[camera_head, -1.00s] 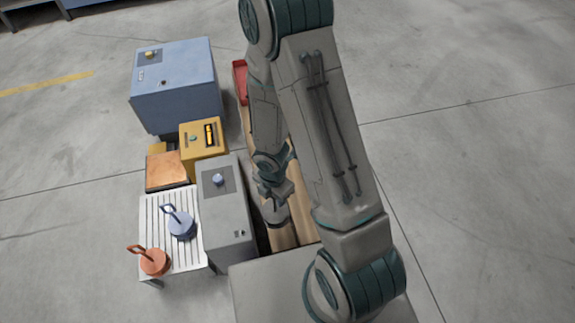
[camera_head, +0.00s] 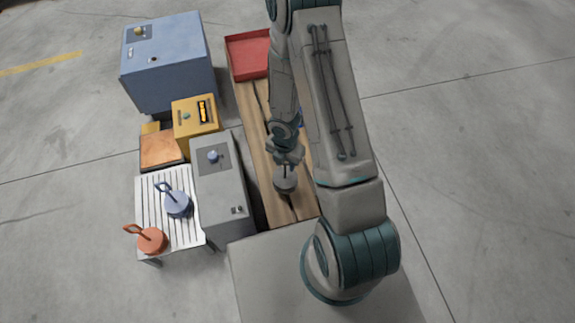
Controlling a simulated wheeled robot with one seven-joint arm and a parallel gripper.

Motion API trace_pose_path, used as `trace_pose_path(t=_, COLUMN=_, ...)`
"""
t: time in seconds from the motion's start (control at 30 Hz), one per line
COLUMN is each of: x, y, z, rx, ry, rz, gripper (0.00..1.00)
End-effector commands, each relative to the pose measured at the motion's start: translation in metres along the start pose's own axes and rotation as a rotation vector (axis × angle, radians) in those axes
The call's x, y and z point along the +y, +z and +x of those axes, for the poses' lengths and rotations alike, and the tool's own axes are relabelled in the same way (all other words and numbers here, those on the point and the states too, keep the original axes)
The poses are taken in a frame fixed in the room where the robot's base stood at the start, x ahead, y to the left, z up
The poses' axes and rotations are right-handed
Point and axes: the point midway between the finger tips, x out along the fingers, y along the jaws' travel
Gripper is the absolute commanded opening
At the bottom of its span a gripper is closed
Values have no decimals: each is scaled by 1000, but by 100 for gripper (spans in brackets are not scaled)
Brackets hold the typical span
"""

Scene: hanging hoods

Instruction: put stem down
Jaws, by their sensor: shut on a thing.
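My gripper (camera_head: 286,160) points down over the wooden bench top (camera_head: 253,135) and is shut. Below it hangs a grey, round, lid-like piece (camera_head: 285,183). The stem between the jaws is hidden, and I cannot tell whether the piece touches the wood. An orange piece with an upright loop handle (camera_head: 151,241) and a blue one like it (camera_head: 177,205) stand on the white slatted rack (camera_head: 147,200) at the left.
A grey box (camera_head: 222,190) with a knob stands left of the bench. Beyond it are a yellow box (camera_head: 197,128), a copper-topped block (camera_head: 160,150) and a large blue box (camera_head: 168,70). A red tray (camera_head: 247,42) sits at the bench's far end. My arm hides the bench's right side.

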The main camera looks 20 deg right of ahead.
Motion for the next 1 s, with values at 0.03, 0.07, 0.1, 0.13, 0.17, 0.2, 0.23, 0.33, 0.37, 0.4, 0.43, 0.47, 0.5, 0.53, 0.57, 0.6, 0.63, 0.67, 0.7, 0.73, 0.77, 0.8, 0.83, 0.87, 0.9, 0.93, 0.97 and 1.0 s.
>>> trace_pose_path(t=0.03, x=1, y=6, z=5, rx=1, ry=2, rz=2, gripper=0)
trace_pose_path(t=0.07, x=1, y=10, z=7, rx=0, ry=1, rz=2, gripper=0)
trace_pose_path(t=0.1, x=1, y=13, z=8, rx=0, ry=1, rz=2, gripper=0)
trace_pose_path(t=0.13, x=2, y=15, z=9, rx=0, ry=1, rz=1, gripper=0)
trace_pose_path(t=0.17, x=2, y=16, z=10, rx=0, ry=1, rz=1, gripper=0)
trace_pose_path(t=0.2, x=2, y=17, z=11, rx=0, ry=1, rz=0, gripper=0)
trace_pose_path(t=0.23, x=2, y=18, z=12, rx=1, ry=1, rz=-1, gripper=0)
trace_pose_path(t=0.33, x=2, y=18, z=20, rx=1, ry=0, rz=-2, gripper=0)
trace_pose_path(t=0.37, x=2, y=18, z=24, rx=1, ry=-1, rz=-2, gripper=0)
trace_pose_path(t=0.4, x=2, y=18, z=30, rx=0, ry=-1, rz=-2, gripper=0)
trace_pose_path(t=0.43, x=2, y=18, z=35, rx=0, ry=0, rz=-2, gripper=0)
trace_pose_path(t=0.47, x=2, y=18, z=40, rx=0, ry=0, rz=-2, gripper=0)
trace_pose_path(t=0.5, x=2, y=18, z=46, rx=1, ry=0, rz=-1, gripper=0)
trace_pose_path(t=0.53, x=2, y=18, z=49, rx=1, ry=-1, rz=-1, gripper=0)
trace_pose_path(t=0.57, x=2, y=18, z=52, rx=0, ry=-1, rz=-1, gripper=0)
trace_pose_path(t=0.6, x=2, y=18, z=53, rx=0, ry=0, rz=-1, gripper=0)
trace_pose_path(t=0.63, x=2, y=18, z=52, rx=0, ry=0, rz=-1, gripper=0)
trace_pose_path(t=0.67, x=2, y=18, z=52, rx=-1, ry=0, rz=-1, gripper=0)
trace_pose_path(t=0.7, x=2, y=18, z=51, rx=-1, ry=1, rz=-1, gripper=0)
trace_pose_path(t=0.73, x=2, y=18, z=50, rx=-1, ry=1, rz=-1, gripper=0)
trace_pose_path(t=0.77, x=2, y=18, z=50, rx=0, ry=1, rz=-1, gripper=0)
trace_pose_path(t=0.8, x=2, y=18, z=50, rx=0, ry=1, rz=-1, gripper=0)
trace_pose_path(t=0.83, x=2, y=18, z=51, rx=0, ry=1, rz=-1, gripper=0)
trace_pose_path(t=0.87, x=2, y=18, z=51, rx=0, ry=1, rz=-1, gripper=0)
trace_pose_path(t=0.9, x=2, y=18, z=53, rx=0, ry=1, rz=-1, gripper=0)
trace_pose_path(t=0.93, x=2, y=18, z=54, rx=0, ry=1, rz=-1, gripper=0)
trace_pose_path(t=0.97, x=2, y=18, z=55, rx=0, ry=1, rz=-1, gripper=0)
trace_pose_path(t=1.0, x=2, y=18, z=54, rx=0, ry=0, rz=-1, gripper=46)
